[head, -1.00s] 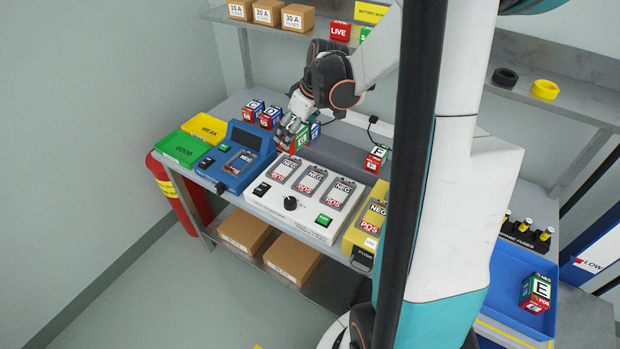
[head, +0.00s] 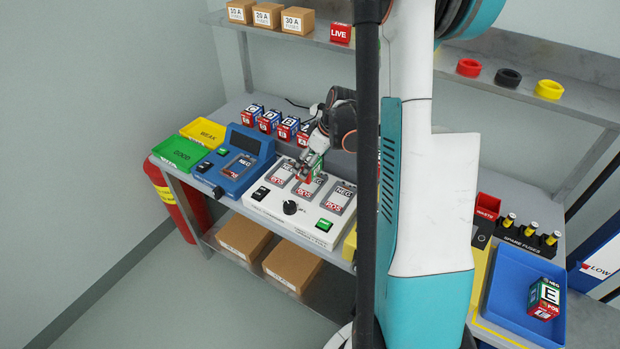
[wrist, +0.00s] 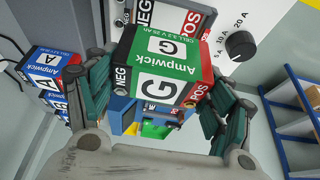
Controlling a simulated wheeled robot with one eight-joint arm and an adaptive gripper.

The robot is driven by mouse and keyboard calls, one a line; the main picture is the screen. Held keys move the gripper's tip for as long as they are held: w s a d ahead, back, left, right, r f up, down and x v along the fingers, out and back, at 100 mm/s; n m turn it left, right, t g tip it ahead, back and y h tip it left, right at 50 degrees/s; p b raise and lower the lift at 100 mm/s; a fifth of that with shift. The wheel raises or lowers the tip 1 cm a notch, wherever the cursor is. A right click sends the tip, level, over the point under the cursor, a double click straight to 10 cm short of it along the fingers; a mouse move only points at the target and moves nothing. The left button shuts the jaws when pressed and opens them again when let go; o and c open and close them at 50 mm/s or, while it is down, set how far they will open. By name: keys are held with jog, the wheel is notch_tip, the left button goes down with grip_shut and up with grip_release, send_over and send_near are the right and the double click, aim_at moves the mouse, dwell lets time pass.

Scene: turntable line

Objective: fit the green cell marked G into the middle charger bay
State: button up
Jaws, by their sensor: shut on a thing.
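The green cell marked G (wrist: 158,75) is a box with a green top and a red band, its NEG end at left and POS end at right in the wrist view. My gripper (wrist: 157,98) is shut on it, one finger on each side. In the head view my gripper (head: 311,163) and the cell's green edge (head: 318,172) are over the middle bay of the white charger (head: 262,204). The bays carry NEG at the back and POS at the front. The fingers partly hide the middle bay (head: 303,190); I cannot tell whether the cell touches it.
Several blue and red cells (head: 268,121) stand in a row behind the charger. A blue tester (head: 236,172) stands at left, with green and yellow trays beyond. A knob (head: 290,207) sits on the charger's front. A cell marked E (head: 543,298) lies in the blue tray at right.

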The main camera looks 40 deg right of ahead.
aim_at(317, 163)
jog(key=shift+f+b, duration=0.65)
jog(key=shift+f, duration=2.1)
jog(key=shift+f, duration=0.15)
jog(key=o, duration=1.5)
jog(key=shift+o, duration=0.2)
jog(key=p+v, duration=0.3)
jog(key=v, duration=0.9)
jog(key=shift+w+r, duration=0.1)
jog(key=shift+r, duration=0.15)
